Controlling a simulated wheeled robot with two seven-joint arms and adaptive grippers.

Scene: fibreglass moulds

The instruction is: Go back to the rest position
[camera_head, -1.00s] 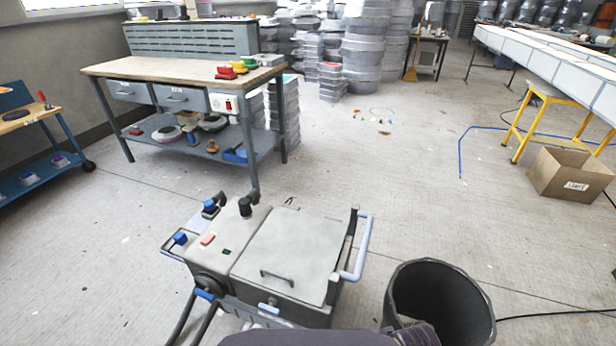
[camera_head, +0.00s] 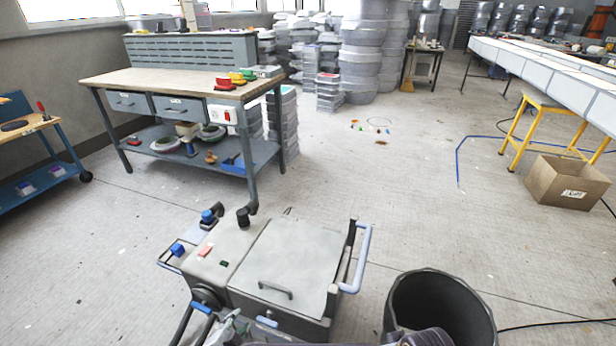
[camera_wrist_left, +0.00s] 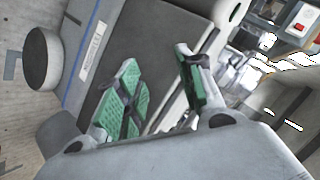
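My left gripper (camera_head: 236,326) shows only partly at the bottom edge of the head view, low in front of the grey machine (camera_head: 290,255) with a lid and a pale blue handle. In the left wrist view the left gripper (camera_wrist_left: 160,88) has its two green-padded fingers apart, with nothing held between them. Behind the fingers is a dark panel edged in grey.
A black bin (camera_head: 440,305) stands right of the machine. A workbench (camera_head: 150,82) with drawers stands behind on the left, and a blue cart (camera_head: 45,180) at the far left. A cardboard box (camera_head: 568,182) sits at right.

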